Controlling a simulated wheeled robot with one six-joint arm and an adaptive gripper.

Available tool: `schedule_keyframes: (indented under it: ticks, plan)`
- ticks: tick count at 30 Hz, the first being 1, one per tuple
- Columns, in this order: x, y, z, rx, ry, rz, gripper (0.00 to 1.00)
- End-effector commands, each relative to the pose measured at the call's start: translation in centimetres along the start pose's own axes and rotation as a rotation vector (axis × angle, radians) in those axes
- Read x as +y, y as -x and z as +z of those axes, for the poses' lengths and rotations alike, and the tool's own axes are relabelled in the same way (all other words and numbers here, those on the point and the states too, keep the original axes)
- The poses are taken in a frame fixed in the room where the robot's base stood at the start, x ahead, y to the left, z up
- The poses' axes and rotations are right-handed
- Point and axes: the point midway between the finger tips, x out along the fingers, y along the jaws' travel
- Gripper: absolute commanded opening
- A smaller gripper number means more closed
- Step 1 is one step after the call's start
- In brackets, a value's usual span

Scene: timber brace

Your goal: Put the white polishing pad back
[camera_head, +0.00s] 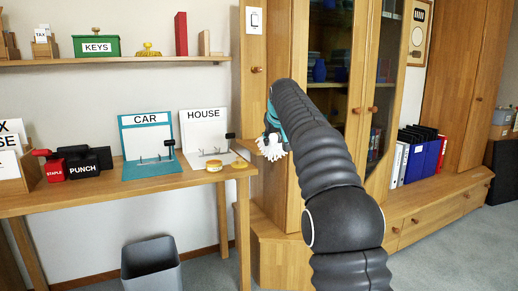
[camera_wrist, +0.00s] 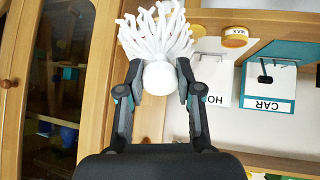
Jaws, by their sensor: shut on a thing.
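The white polishing pad (camera_wrist: 158,38) is a shaggy head of white strands with a round white knob. My gripper (camera_wrist: 157,82) is shut on its knob, with one finger on each side, in the wrist view. In the head view, the pad (camera_head: 271,147) hangs in the air beside the cabinet's left edge, just past the right end of the desk. My gripper (camera_head: 272,122) is partly hidden there behind my arm.
The desk (camera_head: 120,197) holds a CAR board (camera_head: 149,150), a HOUSE board (camera_head: 206,140), a wax tin (camera_head: 215,165), a hole punch (camera_head: 84,163) and a red stapler (camera_head: 52,168). A wooden cabinet (camera_head: 283,60) stands close right. A grey bin (camera_head: 152,266) sits below.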

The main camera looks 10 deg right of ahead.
Motion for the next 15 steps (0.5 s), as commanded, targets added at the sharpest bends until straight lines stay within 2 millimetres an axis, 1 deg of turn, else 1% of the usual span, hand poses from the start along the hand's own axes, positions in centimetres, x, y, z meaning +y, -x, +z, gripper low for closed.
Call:
schedule_keyframes:
  ticks: [1, 3, 7, 11, 15]
  plan:
    - [0.1, 0.8, -0.7, -0.013, -0.002, -0.002, 0.02]
    - [0.2, 2.0, -1.1, -0.038, -0.005, -0.005, 0.02]
    - [0.3, 3.8, -1.4, -0.075, -0.010, -0.010, 0.02]
    - [0.3, 4.8, -1.5, -0.097, -0.013, -0.013, 0.02]
    - [0.3, 5.4, -1.4, -0.111, -0.015, -0.015, 0.02]
